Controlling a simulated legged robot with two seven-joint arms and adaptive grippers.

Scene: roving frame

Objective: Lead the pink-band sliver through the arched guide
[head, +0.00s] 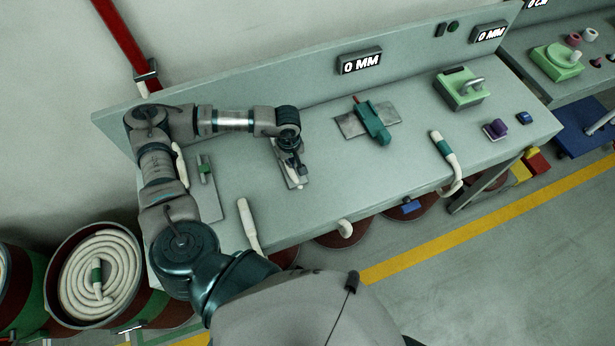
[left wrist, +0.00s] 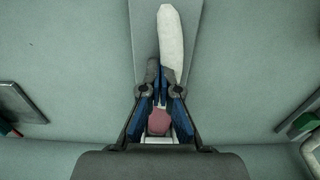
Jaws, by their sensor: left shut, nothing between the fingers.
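A white sliver (left wrist: 171,40) lies on a grey plate (left wrist: 145,20) in the left wrist view, its rounded end pointing away from me. A dull pink patch (left wrist: 159,122) shows between the finger bases, in line with the sliver; the fingers hide how they join. My left gripper (left wrist: 161,82) is shut and empty, over the sliver. In the head view my left gripper (head: 296,166) hangs over the same plate (head: 283,152), hiding most of the sliver. The metal arched guide (head: 472,85) stands on a green block at the back right. My right gripper is out of view.
A teal device (head: 376,127) on a plate stands mid-bench. A green-banded sliver (head: 438,143) hangs over the front edge; another white sliver end (head: 248,220) lies at front left. Purple (head: 495,129) and blue (head: 525,118) pieces sit at right.

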